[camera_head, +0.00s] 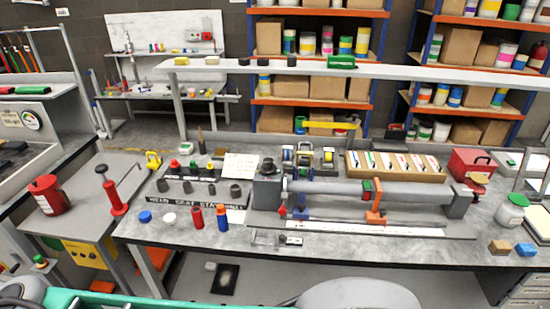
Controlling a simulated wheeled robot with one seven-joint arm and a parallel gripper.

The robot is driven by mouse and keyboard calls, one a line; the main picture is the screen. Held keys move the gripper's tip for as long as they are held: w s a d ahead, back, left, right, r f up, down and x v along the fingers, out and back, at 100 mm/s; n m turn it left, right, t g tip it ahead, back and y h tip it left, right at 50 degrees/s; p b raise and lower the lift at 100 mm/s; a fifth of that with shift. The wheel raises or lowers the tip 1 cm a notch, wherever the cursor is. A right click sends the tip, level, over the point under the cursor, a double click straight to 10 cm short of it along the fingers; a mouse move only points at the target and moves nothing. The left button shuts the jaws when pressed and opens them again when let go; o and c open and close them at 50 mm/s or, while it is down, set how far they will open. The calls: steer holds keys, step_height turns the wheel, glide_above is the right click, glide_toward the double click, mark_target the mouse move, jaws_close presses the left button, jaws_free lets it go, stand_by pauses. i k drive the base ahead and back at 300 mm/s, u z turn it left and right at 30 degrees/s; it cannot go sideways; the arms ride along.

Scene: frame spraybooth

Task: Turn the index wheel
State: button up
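A long fixture lies on the grey bench, with a grey block (266,192) at its left end and a dark end block (459,203) at its right. A grey tube (335,193) runs between them. A dark round knob (268,166) stands on top of the left block; I cannot tell for sure whether it is the index wheel. A red and green piece (367,188) sits on the tube, above an orange support (376,217). My gripper is not in view, so its state does not show.
Red (197,218) and blue-orange (222,219) bottles stand at the bench's front left. A red box (470,164) is at the back right. An overhead shelf (440,74) crosses behind. A grey rounded shape and a teal edge show at the bottom.

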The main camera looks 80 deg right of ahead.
mark_target(268, 167)
steer(key=z, duration=0.7)
steer(key=i, duration=0.9)
steer(key=z, duration=0.8)
